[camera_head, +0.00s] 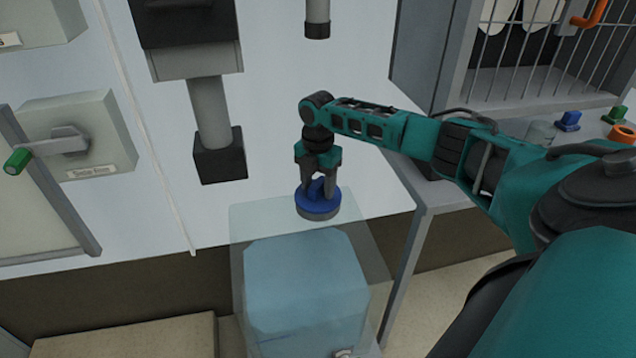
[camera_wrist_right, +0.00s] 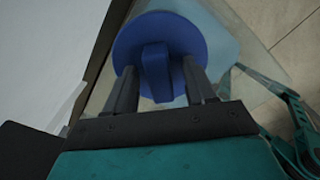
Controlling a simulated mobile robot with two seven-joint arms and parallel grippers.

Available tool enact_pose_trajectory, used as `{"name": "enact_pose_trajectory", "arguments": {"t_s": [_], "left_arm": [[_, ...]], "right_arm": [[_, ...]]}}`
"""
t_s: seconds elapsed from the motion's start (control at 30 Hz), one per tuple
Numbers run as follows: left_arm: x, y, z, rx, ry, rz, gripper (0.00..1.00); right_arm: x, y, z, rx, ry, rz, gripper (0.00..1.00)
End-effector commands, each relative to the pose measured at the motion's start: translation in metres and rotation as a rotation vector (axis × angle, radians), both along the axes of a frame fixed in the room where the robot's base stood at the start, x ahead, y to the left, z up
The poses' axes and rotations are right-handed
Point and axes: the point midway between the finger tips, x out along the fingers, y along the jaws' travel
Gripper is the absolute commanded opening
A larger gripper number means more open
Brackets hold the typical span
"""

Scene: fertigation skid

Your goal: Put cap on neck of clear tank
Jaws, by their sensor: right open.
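The clear tank (camera_head: 300,285) stands in the lower middle of the head view, with blue liquid inside. The blue cap (camera_head: 318,203) sits at the top of the tank, where the neck is, and looks level; it covers the neck's opening. My right gripper (camera_head: 318,185) points down over the cap, its fingers on either side of the cap's raised grip. In the right wrist view the cap (camera_wrist_right: 160,42) shows its round top and upright grip between the fingers of the right gripper (camera_wrist_right: 160,85), with gaps beside the grip. The jaws are open. My left gripper is out of view.
A grey bench (camera_head: 430,190) stands right of the tank, with a blue piece (camera_head: 567,121), a green piece (camera_head: 614,115) and an orange ring (camera_head: 622,133) on it. A wall box with a green-tipped lever (camera_head: 60,145) is at left. A grey pipe (camera_head: 211,110) hangs behind.

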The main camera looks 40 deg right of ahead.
Motion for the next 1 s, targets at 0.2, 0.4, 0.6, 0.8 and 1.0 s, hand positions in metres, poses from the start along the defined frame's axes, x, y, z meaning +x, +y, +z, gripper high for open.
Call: {"name": "enact_pose_trajectory", "arguments": {"t_s": [0.2, 0.4, 0.6, 0.8, 1.0], "left_arm": [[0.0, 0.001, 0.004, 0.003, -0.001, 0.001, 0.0], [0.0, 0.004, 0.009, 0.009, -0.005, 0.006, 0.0], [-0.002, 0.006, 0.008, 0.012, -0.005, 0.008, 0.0], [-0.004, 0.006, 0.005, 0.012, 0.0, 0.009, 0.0], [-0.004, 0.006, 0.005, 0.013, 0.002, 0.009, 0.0]], "right_arm": [[0.001, 0.0, 0.026, 0.0, -0.003, 0.0, 0.55], [0.001, 0.0, 0.06, 0.0, -0.003, 0.0, 0.55], [0.0, 0.0, 0.077, 0.001, -0.002, 0.0, 0.55], [0.0, 0.0, 0.078, 0.0, 0.0, -0.001, 0.55], [0.0, 0.0, 0.078, 0.0, -0.001, -0.001, 0.55]]}}
